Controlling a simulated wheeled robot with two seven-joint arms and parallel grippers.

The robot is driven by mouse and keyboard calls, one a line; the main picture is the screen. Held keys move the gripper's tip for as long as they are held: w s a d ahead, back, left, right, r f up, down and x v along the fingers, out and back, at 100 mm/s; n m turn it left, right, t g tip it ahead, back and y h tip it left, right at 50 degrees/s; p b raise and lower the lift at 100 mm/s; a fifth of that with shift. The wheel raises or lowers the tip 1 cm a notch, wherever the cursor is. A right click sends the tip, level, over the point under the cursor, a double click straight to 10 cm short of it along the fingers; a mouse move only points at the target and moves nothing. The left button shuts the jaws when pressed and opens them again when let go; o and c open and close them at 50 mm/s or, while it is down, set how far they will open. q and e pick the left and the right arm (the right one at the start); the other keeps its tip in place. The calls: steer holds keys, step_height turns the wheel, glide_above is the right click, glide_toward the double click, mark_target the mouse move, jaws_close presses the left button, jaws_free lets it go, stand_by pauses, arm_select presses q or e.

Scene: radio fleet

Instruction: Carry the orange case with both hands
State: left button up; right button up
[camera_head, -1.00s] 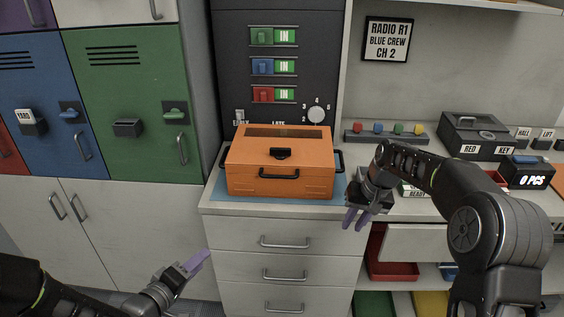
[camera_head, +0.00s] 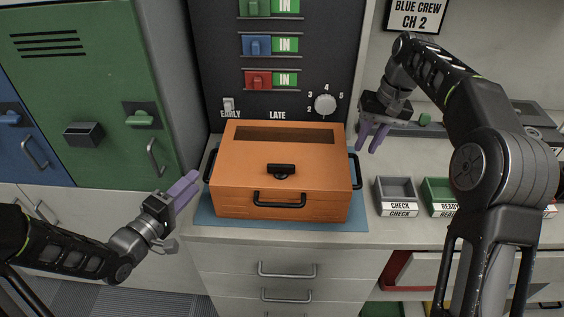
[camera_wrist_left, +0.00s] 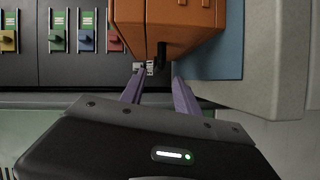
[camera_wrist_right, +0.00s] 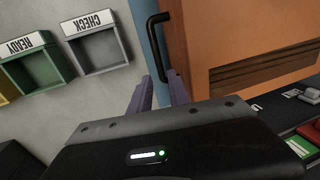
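The orange case (camera_head: 281,172) stands lid closed on a blue mat (camera_head: 208,217) on the counter. It has a black front handle (camera_head: 279,203) and a black handle on each side. My left gripper (camera_head: 187,190) is just left of the case, near its left handle (camera_head: 208,165), not touching it. In the left wrist view its fingers (camera_wrist_left: 158,90) are apart and empty, with the case beyond. My right gripper (camera_head: 374,138) is above and right of the right handle (camera_head: 356,170). In the right wrist view its fingers (camera_wrist_right: 160,92) are apart, with that handle (camera_wrist_right: 158,45) just beyond them.
Grey (camera_head: 397,190) and green (camera_head: 440,192) small bins stand right of the case. A dark panel with switches and a dial (camera_head: 325,104) rises behind it. Green and blue lockers are at the left. Drawers (camera_head: 287,268) lie below the counter.

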mark_target(208, 166)
arm_select(q)
steer(key=shift+s+r, duration=0.1)
steer(key=shift+s, duration=0.05)
arm_select(e)
steer(key=shift+s+r, duration=0.1)
steer(key=shift+s, duration=0.1)
arm_select(q)
steer(key=shift+w, duration=0.2)
arm_select(e)
steer(key=shift+f, duration=0.2)
